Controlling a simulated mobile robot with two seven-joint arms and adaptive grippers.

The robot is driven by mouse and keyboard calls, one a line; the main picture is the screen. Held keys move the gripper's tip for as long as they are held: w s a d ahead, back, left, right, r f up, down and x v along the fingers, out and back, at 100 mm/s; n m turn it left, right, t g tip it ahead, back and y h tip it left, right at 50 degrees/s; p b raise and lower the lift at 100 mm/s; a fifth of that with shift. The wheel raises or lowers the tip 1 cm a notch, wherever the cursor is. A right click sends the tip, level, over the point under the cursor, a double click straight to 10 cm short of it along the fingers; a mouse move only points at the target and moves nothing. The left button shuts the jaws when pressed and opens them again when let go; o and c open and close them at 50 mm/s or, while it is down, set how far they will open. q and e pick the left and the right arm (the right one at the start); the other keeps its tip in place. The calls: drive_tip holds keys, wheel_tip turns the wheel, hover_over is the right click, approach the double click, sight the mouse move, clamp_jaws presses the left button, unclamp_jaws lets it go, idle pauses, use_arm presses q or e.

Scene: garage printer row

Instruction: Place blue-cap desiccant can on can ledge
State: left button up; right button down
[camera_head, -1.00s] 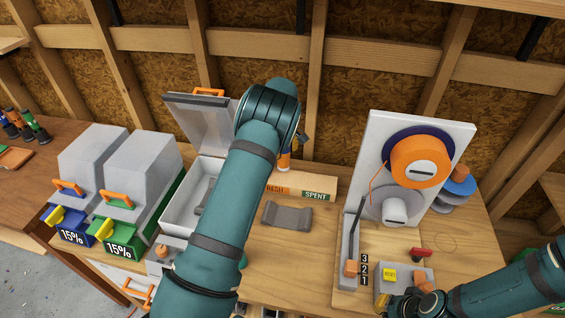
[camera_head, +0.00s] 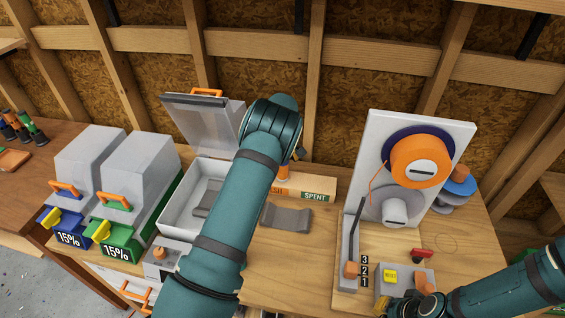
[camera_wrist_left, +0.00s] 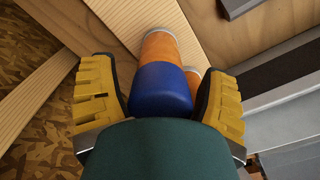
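An orange can with a blue cap (camera_wrist_left: 161,88) lies between the yellow finger pads of my left gripper (camera_wrist_left: 161,97) in the left wrist view. Narrow gaps show beside the cap, so the gripper looks open around it. A second orange can (camera_wrist_left: 191,78) shows partly behind the cap. In the head view my left arm hides most of this; the left gripper (camera_head: 298,154) is above a wooden ledge (camera_head: 325,184) with an orange label and a green SPENT label. An orange can body (camera_head: 283,171) shows there. My right gripper (camera_head: 408,304) is low at the right; its fingers are unclear.
A grey cradle (camera_head: 287,217) lies before the ledge. An open grey box (camera_head: 178,212) with raised lid (camera_head: 205,122) stands left of it, partly behind my arm. A printer (camera_head: 418,150) with an orange spool stands right. Bare bench (camera_head: 290,270) lies between.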

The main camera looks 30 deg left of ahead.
use_arm(q)
drive_tip(key=shift+r, duration=0.15)
wheel_tip(320, 180, up, 12)
drive_tip(key=shift+r+p, duration=0.1)
drive_tip(key=shift+p, duration=0.4)
idle(0.6)
